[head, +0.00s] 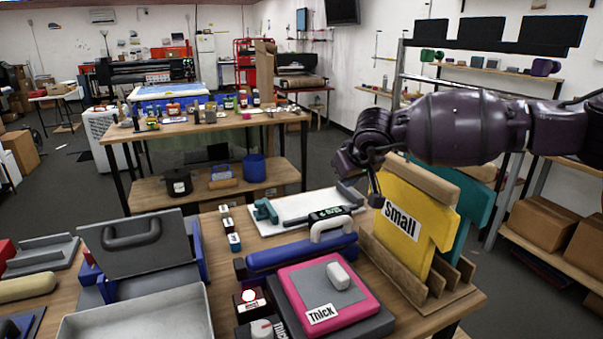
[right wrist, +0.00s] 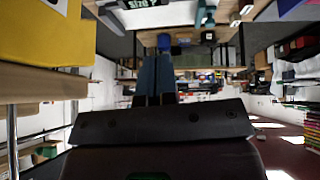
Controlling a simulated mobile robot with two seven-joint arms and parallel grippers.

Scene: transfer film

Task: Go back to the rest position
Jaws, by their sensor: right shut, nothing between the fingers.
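My right gripper (head: 375,198) hangs from the dark purple arm that comes in from the right in the head view. Its jaws point down, just left of the yellow board labelled "Small" (head: 412,232) and above the bench. In the right wrist view its two fingers (right wrist: 153,62) are together with nothing between them. Whether the fingertips touch the board's edge is hard to tell. My left gripper is not in view.
The yellow and teal (head: 472,205) boards stand upright in a wooden rack (head: 440,302). A pink "Thick" pad (head: 322,305), a blue bar with white handle (head: 300,253) and a white tray (head: 290,205) fill the bench nearby. A grey press (head: 135,247) stands left. Shelving is behind the arm.

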